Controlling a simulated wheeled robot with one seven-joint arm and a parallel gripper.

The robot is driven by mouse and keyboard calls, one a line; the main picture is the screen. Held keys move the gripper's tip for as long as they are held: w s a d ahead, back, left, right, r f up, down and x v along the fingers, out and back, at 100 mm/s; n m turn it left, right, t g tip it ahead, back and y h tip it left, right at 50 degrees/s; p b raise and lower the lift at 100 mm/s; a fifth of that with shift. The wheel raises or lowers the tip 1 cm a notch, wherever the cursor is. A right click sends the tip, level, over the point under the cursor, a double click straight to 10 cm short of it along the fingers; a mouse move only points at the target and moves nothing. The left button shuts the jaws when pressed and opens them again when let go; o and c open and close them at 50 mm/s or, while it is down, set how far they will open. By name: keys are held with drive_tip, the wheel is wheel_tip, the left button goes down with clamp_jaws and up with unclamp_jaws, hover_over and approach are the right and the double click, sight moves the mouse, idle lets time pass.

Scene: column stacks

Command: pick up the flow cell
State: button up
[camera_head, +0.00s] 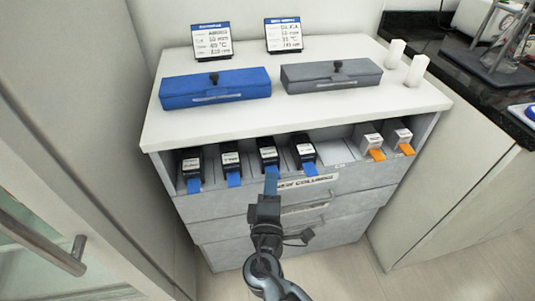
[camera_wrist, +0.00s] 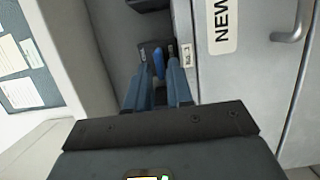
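No item carries a readable flow cell name, so I cannot tell which one it is. The front compartments hold several black cartridges with blue tabs, such as the third from the left (camera_head: 268,154), and two white boxes with orange tabs, the left (camera_head: 369,138) and the right (camera_head: 398,134). My gripper (camera_head: 271,178) is in front of the third black cartridge, pointing at it. In the wrist view, its two blue-grey fingers (camera_wrist: 158,85) stand apart, with a blue tab (camera_wrist: 158,63) showing between their tips. Contact with the tab cannot be made out.
A blue case (camera_head: 215,90) and a grey case (camera_head: 330,77) lie on the white cabinet top (camera_head: 200,125), with two sign cards behind and two white cylinders at right. Drawers with handles (camera_head: 305,208) are below the compartments. A dark counter (camera_head: 450,75) stands at right.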

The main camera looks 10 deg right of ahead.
sight(269, 161)
drive_tip(key=shift+x, duration=1.3)
drive_tip(key=shift+c, duration=0.4)
clamp_jaws()
